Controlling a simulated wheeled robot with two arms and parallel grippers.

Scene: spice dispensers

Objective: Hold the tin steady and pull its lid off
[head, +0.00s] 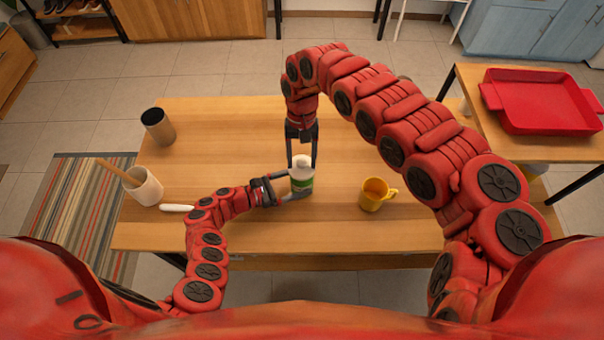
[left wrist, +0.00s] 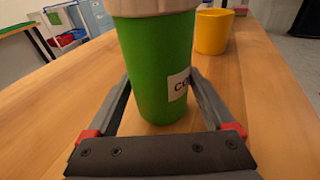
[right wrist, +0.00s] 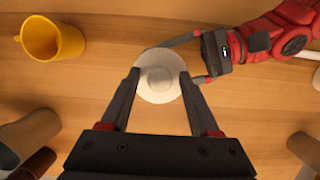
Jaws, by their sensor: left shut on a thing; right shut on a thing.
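The green tin (head: 303,184) stands upright on the wooden table and shows close up in the left wrist view (left wrist: 155,75), with part of a white label. Its pale lid (head: 302,159) is on top; the right wrist view shows this round lid (right wrist: 157,83) with a knob from above. My left gripper (head: 296,187) comes in from the left, shut on the tin's body, one finger each side. My right gripper (head: 302,166) reaches down from above, shut on the lid. I see no clear gap between lid and tin.
A yellow mug (head: 374,195) stands right of the tin. A dark-mouthed cup (head: 157,125), a white pot (head: 147,190) with a wooden stick and a small white object (head: 176,208) are at the left. A red tray (head: 540,103) lies on a side table. The table's back middle is clear.

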